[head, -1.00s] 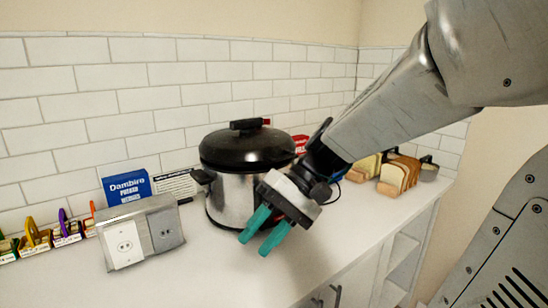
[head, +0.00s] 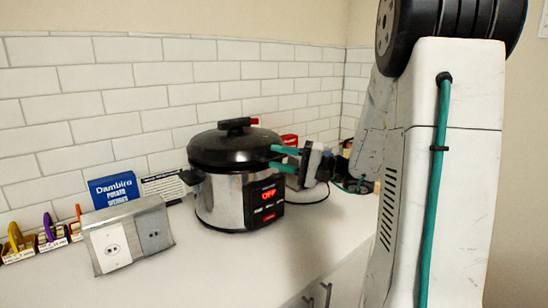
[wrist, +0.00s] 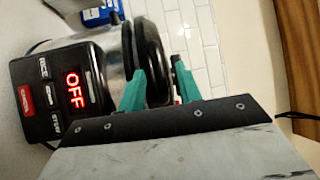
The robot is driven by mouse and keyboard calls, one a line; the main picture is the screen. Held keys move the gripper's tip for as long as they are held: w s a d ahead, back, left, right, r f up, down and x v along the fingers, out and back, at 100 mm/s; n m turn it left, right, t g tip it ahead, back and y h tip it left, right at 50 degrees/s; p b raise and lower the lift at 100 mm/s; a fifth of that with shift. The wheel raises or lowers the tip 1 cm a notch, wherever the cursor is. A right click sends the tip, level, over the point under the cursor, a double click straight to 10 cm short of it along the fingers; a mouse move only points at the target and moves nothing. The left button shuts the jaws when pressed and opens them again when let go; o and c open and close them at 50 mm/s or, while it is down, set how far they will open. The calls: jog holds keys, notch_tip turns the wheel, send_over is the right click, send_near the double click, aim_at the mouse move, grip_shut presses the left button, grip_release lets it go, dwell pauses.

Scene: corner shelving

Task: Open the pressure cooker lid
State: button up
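The pressure cooker (head: 220,202) stands on the counter, with a silver body and a front panel (head: 266,200) that reads OFF in red. Its black lid (head: 232,150) sits level on the pot, with a raised handle (head: 235,125) on top. My gripper (head: 275,158) is at the lid's right edge, its teal fingers one above the other and pointing left. In the wrist view, the fingers (wrist: 158,78) are apart, with the black lid's edge (wrist: 152,55) between their tips. I cannot tell whether either finger touches it.
A metal outlet box (head: 128,237) stands on the counter (head: 235,265) at front left. A blue Dambiro box (head: 112,190) and a white label card (head: 165,186) are behind it. A tiled wall (head: 80,100) is behind the cooker. The counter in front is clear.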

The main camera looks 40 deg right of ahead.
jog(key=shift+x, duration=0.95)
grip_shut()
jog(key=shift+r, duration=0.1)
